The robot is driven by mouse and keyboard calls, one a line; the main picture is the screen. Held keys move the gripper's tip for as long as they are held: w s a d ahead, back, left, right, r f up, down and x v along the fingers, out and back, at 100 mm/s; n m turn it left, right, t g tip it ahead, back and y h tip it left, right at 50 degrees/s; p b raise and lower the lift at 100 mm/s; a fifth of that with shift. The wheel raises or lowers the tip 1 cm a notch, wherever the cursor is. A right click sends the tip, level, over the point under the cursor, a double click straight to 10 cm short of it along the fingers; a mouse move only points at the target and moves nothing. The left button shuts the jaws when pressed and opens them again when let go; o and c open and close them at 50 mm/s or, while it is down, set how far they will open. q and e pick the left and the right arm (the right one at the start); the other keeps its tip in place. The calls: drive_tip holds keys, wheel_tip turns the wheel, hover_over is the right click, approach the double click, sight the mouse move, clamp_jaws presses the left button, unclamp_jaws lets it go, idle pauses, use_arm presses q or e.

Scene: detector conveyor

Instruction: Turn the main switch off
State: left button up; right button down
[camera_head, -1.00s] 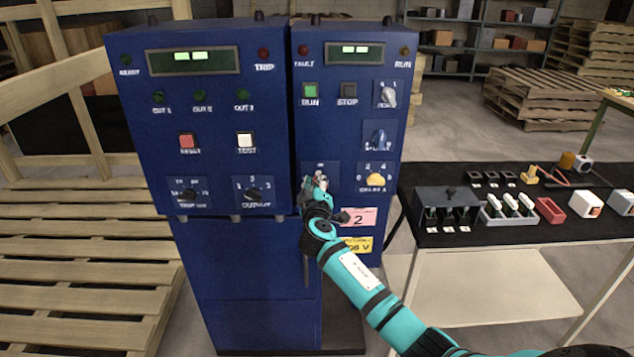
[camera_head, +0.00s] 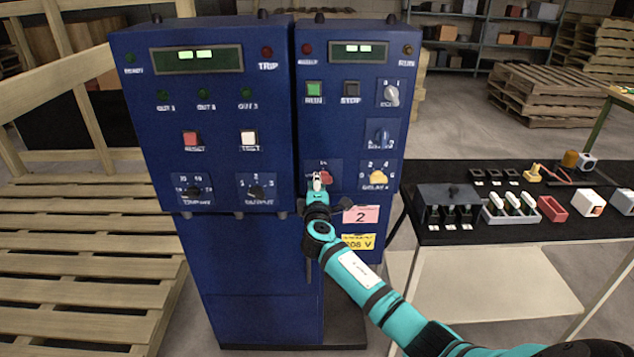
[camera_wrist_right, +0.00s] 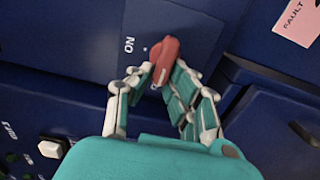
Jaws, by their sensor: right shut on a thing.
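The main switch is a red rotary handle (camera_head: 326,177) low on the right-hand blue cabinet. It also shows in the right wrist view (camera_wrist_right: 165,56), set at a slant with an "ON" label to its left. My right gripper (camera_head: 318,181) is at the switch, its fingers around the near end of the handle. In the wrist view the right gripper (camera_wrist_right: 160,82) has one finger on each side of this end, shut on it. Part of the switch plate is hidden by the fingers. My left gripper is not in view.
The left blue cabinet (camera_head: 215,120) carries further knobs and buttons. A black-topped table (camera_head: 470,180) with parts stands at right, wooden pallets (camera_head: 80,265) at left.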

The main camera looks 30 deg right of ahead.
drive_tip(key=shift+d+r, duration=0.15)
drive_tip(key=shift+r, duration=0.2)
drive_tip(key=c, duration=1.4)
unclamp_jaws()
drive_tip(key=shift+o, duration=0.6)
drive_tip(key=shift+w+f, duration=0.1)
drive_tip(key=shift+f, duration=0.2)
drive_tip(key=v, duration=1.2)
